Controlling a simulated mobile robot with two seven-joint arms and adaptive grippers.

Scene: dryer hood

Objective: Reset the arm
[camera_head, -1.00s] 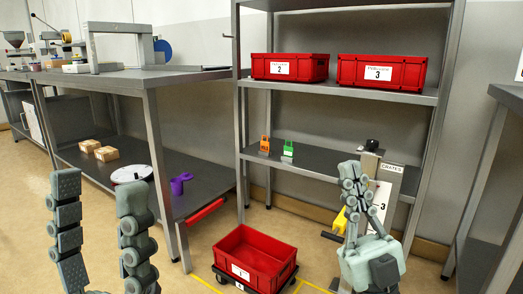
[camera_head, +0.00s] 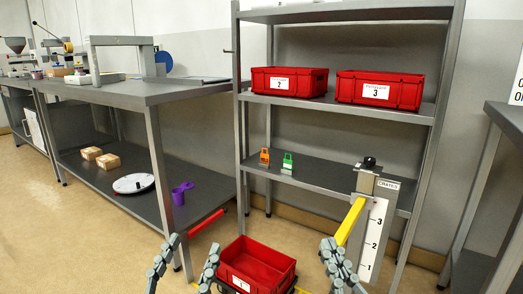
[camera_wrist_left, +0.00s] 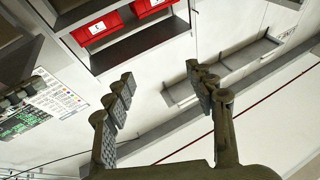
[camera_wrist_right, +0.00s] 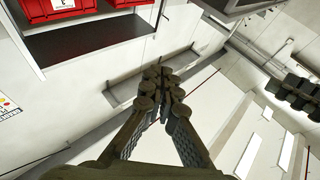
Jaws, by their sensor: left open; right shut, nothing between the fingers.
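My left gripper (camera_head: 184,264) is low in the head view, left of the red crate on the floor. Its two fingers stand wide apart with nothing between them, as the left wrist view (camera_wrist_left: 158,92) also shows. My right gripper (camera_head: 330,256) is at the bottom of the head view, right of that crate and in front of the crates sign post. In the right wrist view (camera_wrist_right: 162,78) its fingertips meet, with nothing held. The arms behind both grippers are mostly out of the head view.
Red crate 1 (camera_head: 262,262) sits on the floor between my grippers. The sign post (camera_head: 372,235) with a yellow lever (camera_head: 350,221) stands right of it. Crates 2 (camera_head: 288,82) and 3 (camera_head: 378,90) are on the shelf. A grey workbench (camera_head: 150,92) stands left.

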